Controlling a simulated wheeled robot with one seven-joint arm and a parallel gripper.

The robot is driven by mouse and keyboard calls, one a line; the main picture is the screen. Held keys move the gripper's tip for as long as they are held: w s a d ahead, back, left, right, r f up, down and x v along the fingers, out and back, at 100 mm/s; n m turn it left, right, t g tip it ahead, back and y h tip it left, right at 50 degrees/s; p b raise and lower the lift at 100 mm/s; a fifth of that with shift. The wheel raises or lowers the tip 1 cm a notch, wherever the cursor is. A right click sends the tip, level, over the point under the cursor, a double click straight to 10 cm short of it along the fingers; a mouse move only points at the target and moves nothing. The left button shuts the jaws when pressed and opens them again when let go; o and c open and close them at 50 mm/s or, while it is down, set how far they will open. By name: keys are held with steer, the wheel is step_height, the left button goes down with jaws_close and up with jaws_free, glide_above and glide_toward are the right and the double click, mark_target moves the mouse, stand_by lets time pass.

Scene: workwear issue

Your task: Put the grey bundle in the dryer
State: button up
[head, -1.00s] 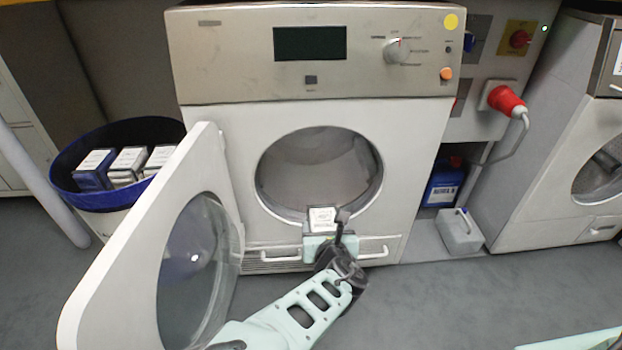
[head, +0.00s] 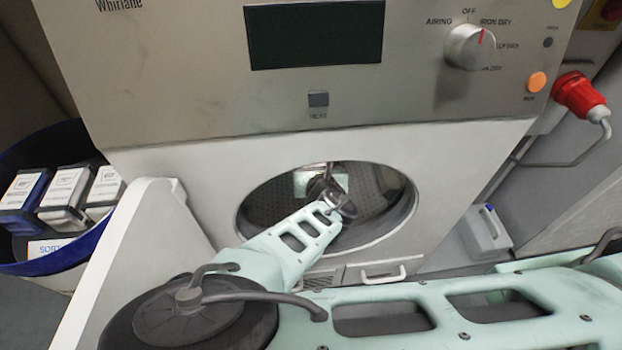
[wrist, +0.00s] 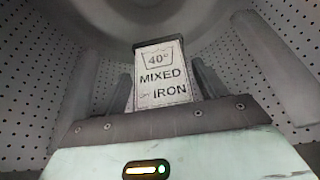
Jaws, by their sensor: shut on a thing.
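The dryer (head: 440,165) stands in front of me with its door (head: 145,235) swung open to the left. My arm reaches through the round opening, and my gripper (wrist: 165,88) is inside the perforated drum (wrist: 45,85). The gripper is shut on the grey bundle (wrist: 162,74), with one finger on each side of it. The bundle's white label reads 40°, MIXED, IRON in the wrist view. In the head view the bundle is hidden behind the gripper and wrist. I cannot tell whether the bundle touches the drum.
A blue-rimmed bin (head: 50,262) with several labelled bundles (head: 64,195) stands left of the dryer. A red plug (head: 580,95) and a pale canister (head: 487,230) are on the right. The opening's rim surrounds my arm. Drum walls lie on both sides of my gripper.

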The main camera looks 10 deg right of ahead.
step_height(320, 180, down, 10)
steer(key=b, duration=0.5)
steer(key=shift+r, duration=0.2)
steer(key=shift+f, duration=0.1)
steer(key=shift+f+b, duration=0.4)
steer(key=shift+f, duration=0.2)
steer(key=o, duration=1.1)
steer(key=shift+o, duration=0.2)
steer(key=shift+r, duration=0.15)
